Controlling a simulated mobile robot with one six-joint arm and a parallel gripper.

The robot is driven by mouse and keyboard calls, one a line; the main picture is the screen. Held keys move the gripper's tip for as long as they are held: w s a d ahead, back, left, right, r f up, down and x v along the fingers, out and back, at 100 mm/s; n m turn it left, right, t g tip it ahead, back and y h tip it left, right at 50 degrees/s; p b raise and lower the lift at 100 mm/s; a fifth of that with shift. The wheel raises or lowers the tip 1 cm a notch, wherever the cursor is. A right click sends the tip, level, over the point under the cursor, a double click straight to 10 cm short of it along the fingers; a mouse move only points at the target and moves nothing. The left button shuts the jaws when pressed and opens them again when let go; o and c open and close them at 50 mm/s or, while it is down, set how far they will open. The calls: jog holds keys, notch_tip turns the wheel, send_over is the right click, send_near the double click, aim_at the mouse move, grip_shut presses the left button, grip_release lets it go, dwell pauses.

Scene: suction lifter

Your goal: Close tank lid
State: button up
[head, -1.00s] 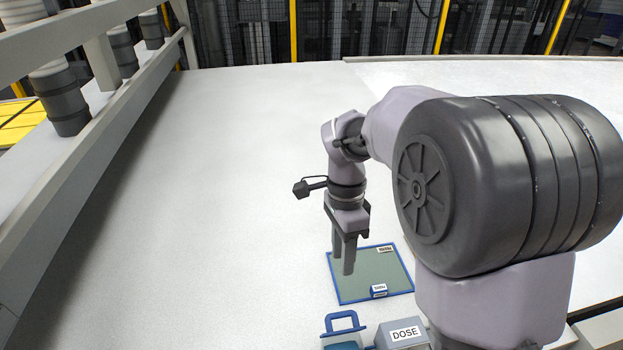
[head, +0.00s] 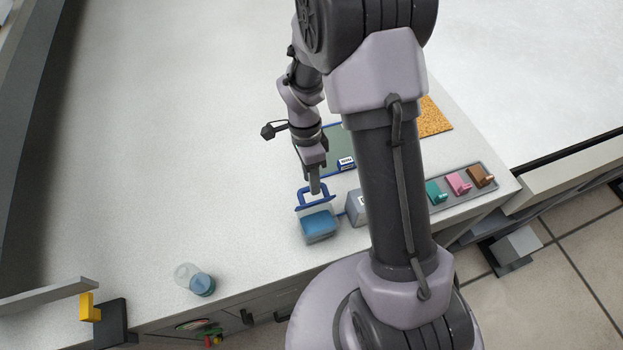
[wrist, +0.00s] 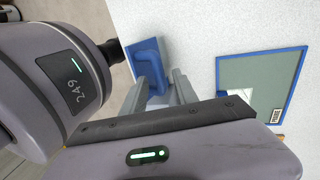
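The tank (head: 319,226) is a small clear box with blue contents near the front edge of the table. Its lid (head: 301,197), a blue-rimmed frame, stands raised at the tank's far side. My gripper (head: 314,188) points down at the lid's upper edge, partly covering it; I cannot tell whether they touch. In the wrist view, the two fingers (wrist: 164,76) are apart, with blue parts of the tank and lid (wrist: 149,56) behind them. Nothing is clearly held between the fingers.
A grey dose box (head: 356,207) stands right of the tank. A green, blue-edged panel (head: 335,137) lies behind; it also shows in the wrist view (wrist: 285,72). A tray (head: 488,187) with coloured blocks is right of my arm.

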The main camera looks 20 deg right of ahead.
jog(key=shift+s+f, duration=0.1)
jog(key=shift+f, duration=0.2)
grip_shut()
dwell(1.3)
